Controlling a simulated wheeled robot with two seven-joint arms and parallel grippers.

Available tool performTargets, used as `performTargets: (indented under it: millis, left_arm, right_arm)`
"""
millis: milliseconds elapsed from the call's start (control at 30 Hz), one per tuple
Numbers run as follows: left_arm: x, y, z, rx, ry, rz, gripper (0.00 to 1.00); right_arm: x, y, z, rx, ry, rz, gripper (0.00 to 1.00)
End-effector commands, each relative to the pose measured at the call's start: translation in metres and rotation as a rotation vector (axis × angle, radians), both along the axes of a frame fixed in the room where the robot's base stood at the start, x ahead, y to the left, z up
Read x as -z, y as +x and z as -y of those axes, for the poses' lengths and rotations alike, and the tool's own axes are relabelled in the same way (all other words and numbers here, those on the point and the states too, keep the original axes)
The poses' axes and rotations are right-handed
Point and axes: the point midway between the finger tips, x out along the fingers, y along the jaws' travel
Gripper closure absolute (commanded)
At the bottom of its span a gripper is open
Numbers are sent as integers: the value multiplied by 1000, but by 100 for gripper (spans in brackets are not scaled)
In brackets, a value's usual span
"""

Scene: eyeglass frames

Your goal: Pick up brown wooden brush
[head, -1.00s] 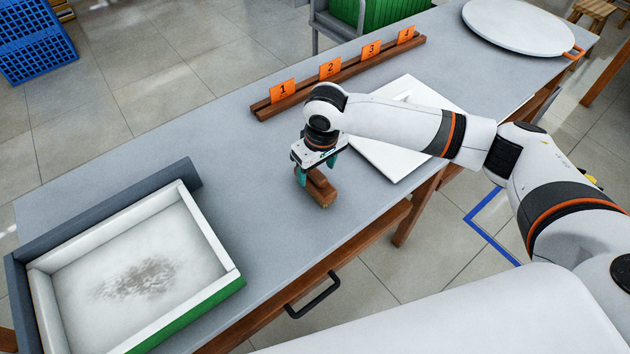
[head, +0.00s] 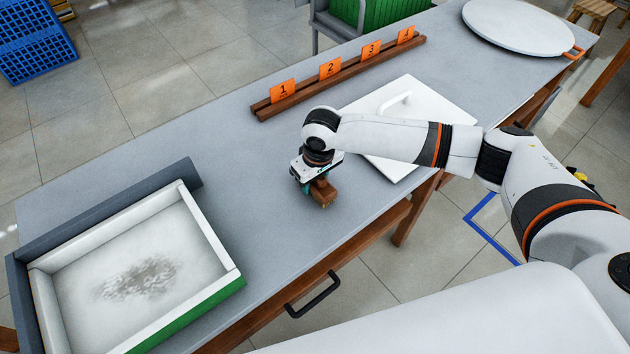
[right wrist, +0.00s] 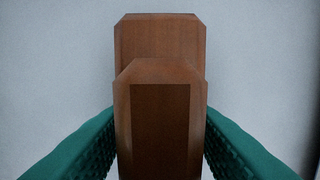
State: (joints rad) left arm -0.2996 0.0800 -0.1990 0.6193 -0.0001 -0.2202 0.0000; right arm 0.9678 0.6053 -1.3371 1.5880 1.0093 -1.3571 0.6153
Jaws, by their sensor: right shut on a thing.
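The brown wooden brush (head: 323,191) is at the middle of the grey table, below my right gripper (head: 311,187). In the right wrist view the brush (right wrist: 160,110) shows as a brown block with a raised handle part. The green fingers of my right gripper (right wrist: 160,145) are on both sides of the handle and shut on it. The brush looks to be at or very near the table top; I cannot tell if there is a gap. My left gripper is not in view.
A white tray (head: 213,240) with a grey smudge inside stands at the left. A wooden rail (head: 350,77) with orange number cards lies at the back. A white board with a handle (head: 440,108) lies right of the brush, under my arm. The table (head: 235,140) is clear around the brush.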

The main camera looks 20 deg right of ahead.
Motion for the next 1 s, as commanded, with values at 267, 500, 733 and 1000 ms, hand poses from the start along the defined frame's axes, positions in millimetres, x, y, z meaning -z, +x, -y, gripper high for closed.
performTargets:
  millis: [267, 500, 733, 1000]
  left_arm:
    - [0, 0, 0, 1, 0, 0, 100]
    - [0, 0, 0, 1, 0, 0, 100]
    - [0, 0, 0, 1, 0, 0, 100]
    - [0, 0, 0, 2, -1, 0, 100]
  right_arm:
    - [-4, 1, 0, 0, 2, 2, 85]
    - [-44, 1, 0, 0, 3, 4, 85]
    - [-86, 1, 0, 1, 2, 3, 85]
    - [-101, 1, 0, 1, 0, 1, 85]
